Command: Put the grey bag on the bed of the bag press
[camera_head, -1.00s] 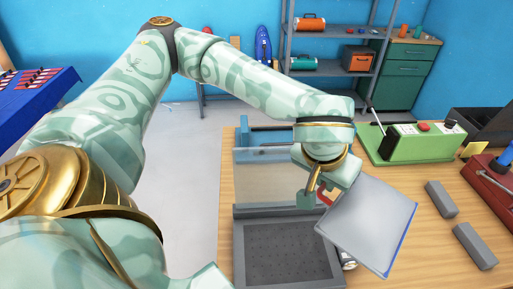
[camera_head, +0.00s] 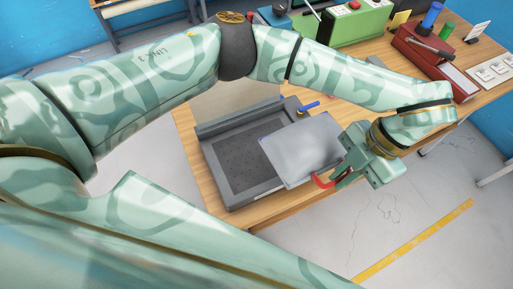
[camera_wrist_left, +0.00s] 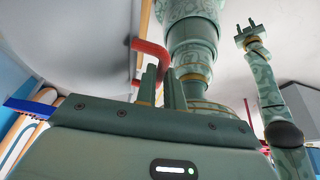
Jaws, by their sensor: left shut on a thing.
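The press stands on a wooden table (camera_head: 195,150), with a clear lid raised behind. A blue-handled part (camera_head: 308,106) is at its back right corner. A green machine (camera_head: 358,22) and a red device (camera_head: 430,60) stand farther back. Open floor lies right of the table.

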